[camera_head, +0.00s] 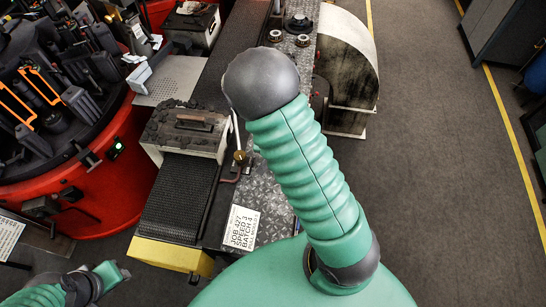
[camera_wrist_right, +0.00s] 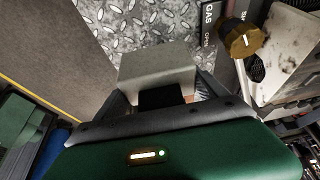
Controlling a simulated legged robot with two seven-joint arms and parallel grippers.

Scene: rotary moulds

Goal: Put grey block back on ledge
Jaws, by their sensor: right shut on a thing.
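The grey block (camera_wrist_right: 158,70) is between the dark fingers of my right gripper (camera_wrist_right: 160,92) in the right wrist view. The gripper is shut on it, over a diamond-plate surface (camera_wrist_right: 130,22). Whether block and plate touch is unclear. In the head view my right arm hides the gripper and block. A perforated grey ledge (camera_head: 182,78) sits between the red rotary machine and the conveyor, with light grey pieces (camera_head: 139,76) at its left end. I cannot tell if this is the task's ledge. My left gripper (camera_head: 113,272) is at the lower left, its jaws unclear.
A mould box (camera_head: 185,150) stands on the dark conveyor (camera_head: 175,200). A brass-coloured knob valve (camera_wrist_right: 240,40) is close right of the block in the wrist view. A job sign (camera_head: 242,228) lies on the diamond plate. The red machine (camera_head: 95,195) is left; open floor (camera_head: 440,180) is right.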

